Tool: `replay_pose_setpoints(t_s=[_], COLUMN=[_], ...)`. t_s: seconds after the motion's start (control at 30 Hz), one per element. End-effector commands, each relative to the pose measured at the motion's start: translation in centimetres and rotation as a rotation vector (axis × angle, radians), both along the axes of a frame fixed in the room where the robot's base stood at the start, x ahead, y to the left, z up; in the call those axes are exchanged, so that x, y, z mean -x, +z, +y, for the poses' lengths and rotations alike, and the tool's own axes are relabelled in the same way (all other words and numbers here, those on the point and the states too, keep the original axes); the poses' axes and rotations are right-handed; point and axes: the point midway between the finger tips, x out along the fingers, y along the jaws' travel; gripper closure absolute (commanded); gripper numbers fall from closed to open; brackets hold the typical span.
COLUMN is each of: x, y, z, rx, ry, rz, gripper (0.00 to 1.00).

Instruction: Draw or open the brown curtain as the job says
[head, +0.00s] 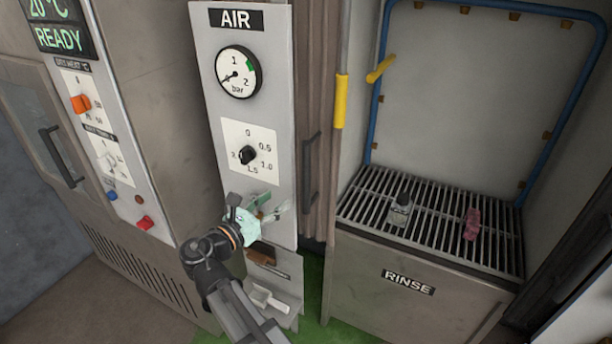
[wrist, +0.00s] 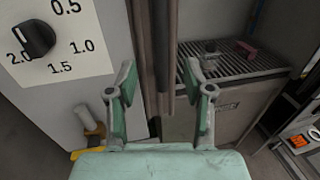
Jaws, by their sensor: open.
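The brown curtain shows as a narrow, upright, folded strip (head: 326,185) between the AIR panel and the rinse booth. Another brown ridged strip (head: 572,232) stands at the booth's right side; I cannot tell whether it is part of the same curtain. The booth front between them is uncovered. My gripper (head: 271,207), mint green, is in front of the lower AIR panel, left of the left strip. The curtain's lower end is partly hidden.
The AIR panel (head: 218,130) has a gauge and a knob (head: 247,155). The rinse booth (head: 352,262) has a grate bearing a grey item (head: 399,212) and a pink item (head: 472,224). A yellow-sleeved pole (head: 341,102) stands at its left.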

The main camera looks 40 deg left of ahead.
Motion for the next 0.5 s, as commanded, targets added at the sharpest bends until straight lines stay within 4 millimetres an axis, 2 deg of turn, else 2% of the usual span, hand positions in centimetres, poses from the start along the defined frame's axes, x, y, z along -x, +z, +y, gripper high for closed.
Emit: replay_pose_setpoints(t_s=[0.1, 0.5], x=[-2.6, -10.2], y=[0.2, 0.2], z=[0.0, -0.2], rx=[0.001, 0.0], ry=[-0.003, -0.003], rz=[0.0, 0.001], gripper=[0.48, 0.48])
